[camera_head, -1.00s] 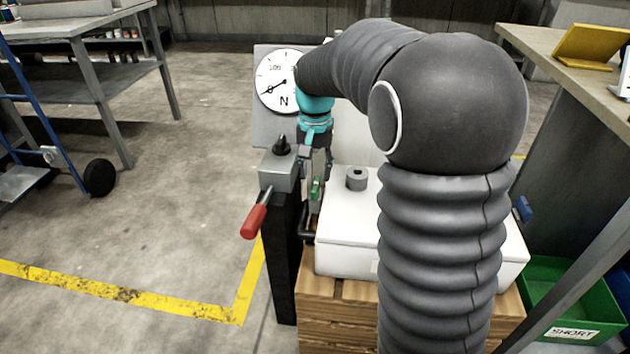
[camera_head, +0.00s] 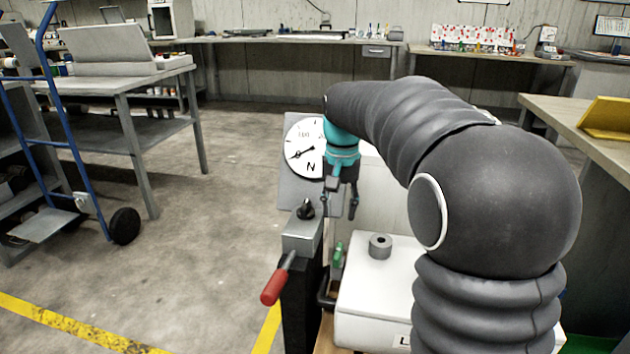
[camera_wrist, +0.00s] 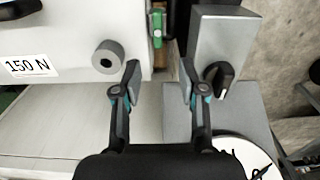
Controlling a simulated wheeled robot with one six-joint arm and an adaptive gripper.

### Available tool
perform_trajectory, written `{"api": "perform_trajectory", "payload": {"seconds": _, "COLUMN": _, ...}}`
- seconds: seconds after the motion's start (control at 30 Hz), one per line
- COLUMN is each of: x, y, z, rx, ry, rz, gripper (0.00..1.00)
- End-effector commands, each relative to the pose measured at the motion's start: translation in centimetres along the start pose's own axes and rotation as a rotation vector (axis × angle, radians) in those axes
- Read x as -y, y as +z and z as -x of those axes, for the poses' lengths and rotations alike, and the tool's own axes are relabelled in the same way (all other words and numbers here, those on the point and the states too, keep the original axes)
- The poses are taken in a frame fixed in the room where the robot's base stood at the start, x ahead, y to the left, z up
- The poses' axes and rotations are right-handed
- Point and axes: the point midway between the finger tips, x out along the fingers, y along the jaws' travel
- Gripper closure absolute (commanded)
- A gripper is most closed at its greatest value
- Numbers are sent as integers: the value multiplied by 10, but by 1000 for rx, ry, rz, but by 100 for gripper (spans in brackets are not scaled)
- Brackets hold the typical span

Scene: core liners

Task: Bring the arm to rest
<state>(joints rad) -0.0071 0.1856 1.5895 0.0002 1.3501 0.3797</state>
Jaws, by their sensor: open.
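My gripper (camera_head: 339,207) hangs from the teal wrist of my dark ribbed arm, in front of the dial gauge (camera_head: 304,147) marked N. In the wrist view my gripper (camera_wrist: 158,88) has its two fingers wide apart with nothing between them. The fingers appear above the bench fixture, between a grey ring-shaped piece (camera_wrist: 109,57) and a grey block with a black knob (camera_wrist: 219,79). The arm's big elbow hides part of the right side in the head view.
A red-handled lever (camera_head: 274,284) sticks out left of the fixture. A white box (camera_head: 375,300) carries the grey ring; its label reads 150 N in the wrist view. A green piece (camera_wrist: 157,27) lies near the box. A blue hand truck (camera_head: 66,130) and open floor are at left.

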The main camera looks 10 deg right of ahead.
Motion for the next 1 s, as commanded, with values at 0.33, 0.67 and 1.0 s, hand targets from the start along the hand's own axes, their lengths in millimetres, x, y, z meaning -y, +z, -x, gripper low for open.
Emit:
{"api": "perform_trajectory", "payload": {"seconds": 0.33, "x": -15, "y": 37, "z": -42, "rx": -55, "ry": -16, "rz": 194, "gripper": 58}}
{"api": "perform_trajectory", "payload": {"seconds": 0.67, "x": -48, "y": 118, "z": -43, "rx": -172, "ry": -38, "rz": 315, "gripper": 58}}
{"api": "perform_trajectory", "payload": {"seconds": 1.0, "x": -82, "y": 201, "z": -48, "rx": -311, "ry": -59, "rz": 373, "gripper": 58}}
